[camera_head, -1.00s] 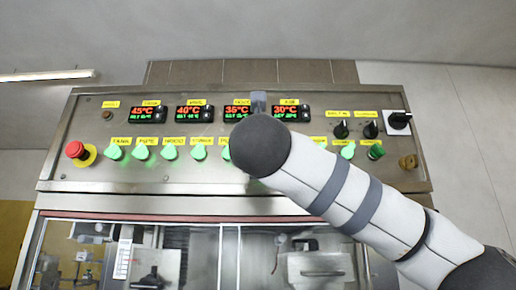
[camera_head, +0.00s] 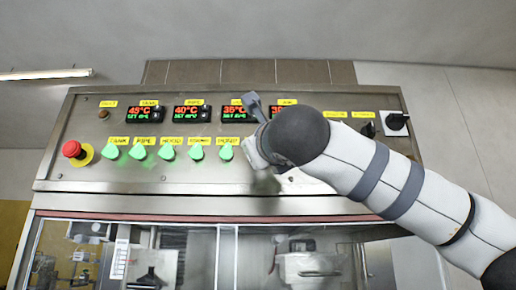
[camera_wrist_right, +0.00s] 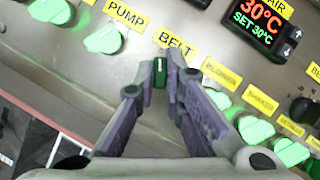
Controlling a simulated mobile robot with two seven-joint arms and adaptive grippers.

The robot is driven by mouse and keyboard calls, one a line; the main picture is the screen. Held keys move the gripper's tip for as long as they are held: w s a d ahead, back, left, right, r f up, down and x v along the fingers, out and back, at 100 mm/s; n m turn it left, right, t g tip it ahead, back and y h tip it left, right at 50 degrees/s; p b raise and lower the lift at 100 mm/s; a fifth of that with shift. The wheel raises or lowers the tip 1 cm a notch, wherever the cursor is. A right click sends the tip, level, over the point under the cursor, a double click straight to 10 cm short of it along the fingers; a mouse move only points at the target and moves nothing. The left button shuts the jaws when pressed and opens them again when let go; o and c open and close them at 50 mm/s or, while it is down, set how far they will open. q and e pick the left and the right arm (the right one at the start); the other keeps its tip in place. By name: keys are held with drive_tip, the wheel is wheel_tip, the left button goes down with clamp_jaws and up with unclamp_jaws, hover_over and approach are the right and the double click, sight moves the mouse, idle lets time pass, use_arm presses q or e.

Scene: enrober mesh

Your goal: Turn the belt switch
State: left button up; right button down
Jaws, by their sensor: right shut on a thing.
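The belt switch (camera_wrist_right: 160,74) is a small dark green knob under the yellow BELT label (camera_wrist_right: 176,47) in the right wrist view. It looks darker than the lit green knobs near it. My right gripper (camera_wrist_right: 161,80) has its fingertips on either side of this knob and is shut on it. In the head view my right gripper (camera_head: 257,148) is at the panel, largely hidden by my wrist. The belt switch is hidden there behind my arm. My left gripper is not in view.
The control panel (camera_head: 75,135) carries a row of lit green knobs (camera_head: 167,152) and temperature displays (camera_head: 187,113). A red emergency stop (camera_head: 72,149) is at the left, and a black rotary switch (camera_head: 397,121) is at the right. A PUMP knob (camera_wrist_right: 104,39) sits close to my fingers.

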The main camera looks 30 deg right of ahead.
drive_tip(key=shift+r, duration=0.1)
drive_tip(key=c, duration=1.7)
unclamp_jaws()
drive_tip(key=shift+d, duration=0.1)
drive_tip(key=v, duration=1.2)
